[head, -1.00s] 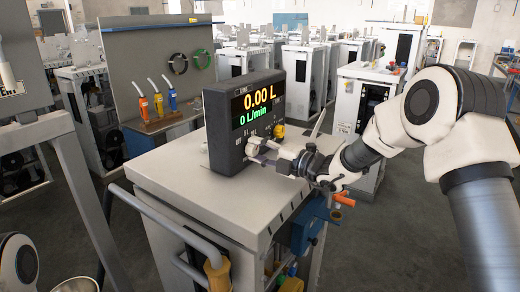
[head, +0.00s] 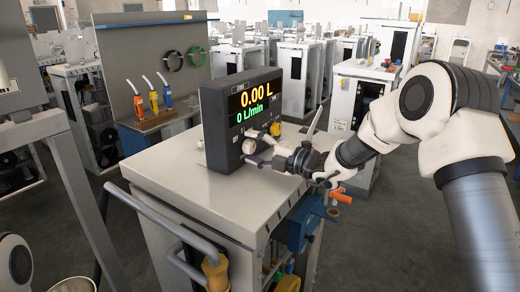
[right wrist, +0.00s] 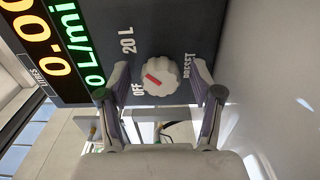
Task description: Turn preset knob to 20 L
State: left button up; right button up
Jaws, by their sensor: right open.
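The dark dispenser display unit (head: 214,125) stands on the cabinet and reads 0.00 L and 0 L/min. Its white preset knob (right wrist: 171,78) has a red mark on the side towards the OFF label (right wrist: 138,93). The 20 L label (right wrist: 128,42) and PRESET label (right wrist: 189,66) are also on the face. My right gripper (right wrist: 161,72) is open, with one finger on each side of the knob and visible gaps between. In the head view this gripper (head: 257,148) is at the lower face of the unit and partly hides the knob. My left gripper is out of view.
The unit stands on a light cabinet top (head: 190,195) with bare room in front of it. A yellow knob or button (head: 276,130) is behind the right gripper. An orange handle (head: 340,196) sticks out below the right wrist. Several nozzles stand at the back left.

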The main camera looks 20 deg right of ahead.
jog(key=v, duration=1.1)
jog(key=shift+s+d, duration=0.25)
jog(key=shift+a, duration=0.15)
